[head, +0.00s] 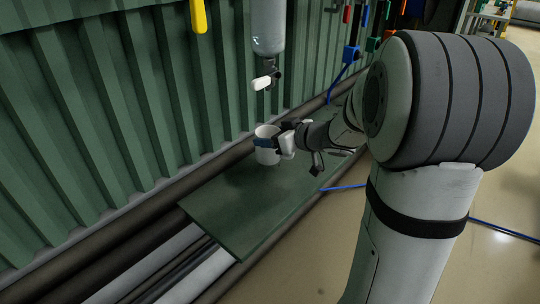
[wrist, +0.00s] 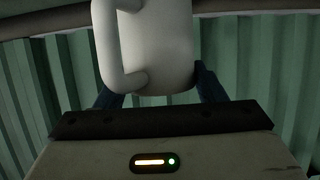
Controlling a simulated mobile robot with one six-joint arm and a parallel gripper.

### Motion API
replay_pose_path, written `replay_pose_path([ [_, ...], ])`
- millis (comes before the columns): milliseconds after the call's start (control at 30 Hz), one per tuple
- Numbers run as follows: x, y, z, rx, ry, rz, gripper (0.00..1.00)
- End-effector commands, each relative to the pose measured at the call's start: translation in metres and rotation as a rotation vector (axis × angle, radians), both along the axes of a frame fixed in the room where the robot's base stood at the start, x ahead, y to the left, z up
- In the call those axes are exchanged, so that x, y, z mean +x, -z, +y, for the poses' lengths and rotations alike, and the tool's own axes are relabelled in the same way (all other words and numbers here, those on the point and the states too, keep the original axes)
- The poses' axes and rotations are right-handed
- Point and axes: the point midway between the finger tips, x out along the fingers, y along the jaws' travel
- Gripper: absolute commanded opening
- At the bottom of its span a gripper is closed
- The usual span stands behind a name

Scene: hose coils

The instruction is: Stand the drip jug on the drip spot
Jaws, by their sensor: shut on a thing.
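The drip jug, a white cup-like vessel (head: 268,157), is upright over the green board (head: 222,208) in the head view. My gripper (head: 268,142) comes from the right and is shut on the jug, with a blue finger across its side. In the wrist view the jug (wrist: 158,50) fills the top middle, its handle on the left, between my dark blue fingers (wrist: 155,88). I cannot tell whether the jug's base touches the board. No marked drip spot can be made out. A grey vessel (head: 268,30) with a white-handled tap (head: 263,82) hangs above the jug.
A ribbed green wall (head: 120,100) stands close behind the board. Dark and pale pipes (head: 130,240) run along its foot. A yellow handle (head: 198,16) hangs at the top. A blue hose (head: 345,187) lies at the right. The board's front left part is clear.

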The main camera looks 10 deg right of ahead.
Motion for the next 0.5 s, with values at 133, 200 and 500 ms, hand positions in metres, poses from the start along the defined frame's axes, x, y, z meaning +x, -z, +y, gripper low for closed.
replay_pose_path([
  [133, 0.000, 0.019, 0.000, 0.000, -0.001, 0.000, 0.35],
  [200, 0.000, 0.031, 0.000, 0.001, -0.001, 0.001, 0.35],
  [500, 0.000, 0.037, 0.000, 0.000, 0.000, -0.001, 0.35],
])
